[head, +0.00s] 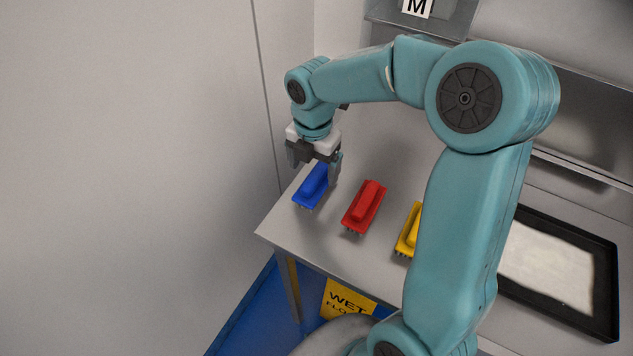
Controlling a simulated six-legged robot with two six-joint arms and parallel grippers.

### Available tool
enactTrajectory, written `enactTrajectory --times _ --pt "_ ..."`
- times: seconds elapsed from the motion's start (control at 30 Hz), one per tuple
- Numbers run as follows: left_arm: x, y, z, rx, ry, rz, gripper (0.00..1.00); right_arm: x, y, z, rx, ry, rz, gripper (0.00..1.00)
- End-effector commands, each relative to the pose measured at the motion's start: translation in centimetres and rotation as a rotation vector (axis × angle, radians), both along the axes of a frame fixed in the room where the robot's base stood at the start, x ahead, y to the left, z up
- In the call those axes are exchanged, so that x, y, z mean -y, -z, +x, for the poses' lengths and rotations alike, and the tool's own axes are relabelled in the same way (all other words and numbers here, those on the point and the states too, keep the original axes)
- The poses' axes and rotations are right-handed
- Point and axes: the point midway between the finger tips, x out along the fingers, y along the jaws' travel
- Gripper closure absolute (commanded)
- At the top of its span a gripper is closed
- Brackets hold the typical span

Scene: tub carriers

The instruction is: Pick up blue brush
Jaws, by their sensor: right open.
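The blue brush (311,189) lies on the grey table at its left end, bristles down, with its long handle on top. My right gripper (315,174) points down over the blue brush, with its fingers apart. One finger shows at the right side of the brush and the other at its upper left. The gripper hides the far end of the brush. I cannot tell whether the fingers touch it. My left gripper is not in view.
A red brush (364,206) lies just right of the blue one. A yellow brush (407,240) is partly hidden behind my arm. A black tray (607,290) with a pale inside stands at the right. A wall is close on the left. A yellow wet-floor sign (345,301) is below the table.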

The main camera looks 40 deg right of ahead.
Motion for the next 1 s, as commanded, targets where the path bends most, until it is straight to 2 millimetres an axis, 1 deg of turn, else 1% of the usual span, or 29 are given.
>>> enactTrajectory --times 0.13,0.3,0.4,0.5,0.67,0.77,0.8,0.87,0.9,1.0 --pt "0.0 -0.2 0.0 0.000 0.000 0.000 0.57 0.3 1.2 0.0 -0.003 0.001 0.001 0.12" --pt "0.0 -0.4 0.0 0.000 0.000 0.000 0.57 0.8 4.1 -0.2 -0.005 0.000 0.002 0.12" --pt "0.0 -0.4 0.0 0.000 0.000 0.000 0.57 0.8 5.2 0.0 -0.002 0.001 0.001 0.12" --pt "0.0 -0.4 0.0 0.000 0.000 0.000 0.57 0.9 5.5 0.0 -0.001 0.001 0.001 0.12" --pt "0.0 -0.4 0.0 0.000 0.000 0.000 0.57 0.8 5.5 0.0 0.000 0.001 0.001 0.12" --pt "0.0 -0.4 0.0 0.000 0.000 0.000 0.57 0.8 5.5 0.0 0.000 0.001 0.001 0.41" --pt "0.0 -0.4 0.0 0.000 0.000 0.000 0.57 0.8 5.5 0.0 0.000 0.001 0.001 0.54" --pt "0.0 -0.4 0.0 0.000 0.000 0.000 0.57 0.8 5.5 0.0 0.000 0.001 0.001 0.74" --pt "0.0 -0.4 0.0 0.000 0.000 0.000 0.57 0.8 5.5 0.0 0.000 0.001 0.001 0.76" --pt "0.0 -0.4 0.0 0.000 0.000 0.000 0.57 0.8 5.5 0.0 0.000 0.001 0.000 0.76"
